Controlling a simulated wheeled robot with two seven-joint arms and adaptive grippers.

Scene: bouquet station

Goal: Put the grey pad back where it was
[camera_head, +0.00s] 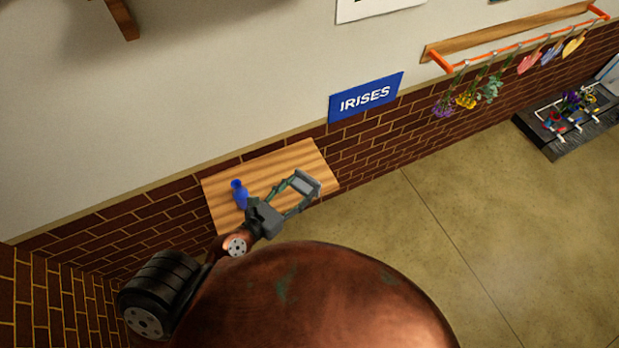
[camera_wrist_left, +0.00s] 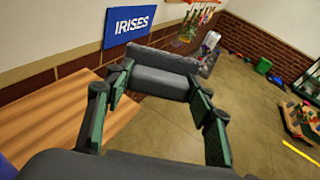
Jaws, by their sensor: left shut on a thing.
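My left gripper (camera_head: 303,190) is shut on the grey pad (camera_head: 308,182), which shows over the right part of the wooden table (camera_head: 290,158). In the left wrist view the pad (camera_wrist_left: 160,82) lies crosswise between the green fingers of the gripper (camera_wrist_left: 158,90). It looks held above the table (camera_wrist_left: 60,118), though the exact gap is hard to tell. My right gripper is not in view.
A blue vase (camera_head: 239,194) stands on the left part of the table, beside my left gripper. A blue IRISES sign (camera_head: 366,97) hangs on the wall above. Flowers hang from an orange rail (camera_head: 520,40) at upper right. The floor right of the table is clear.

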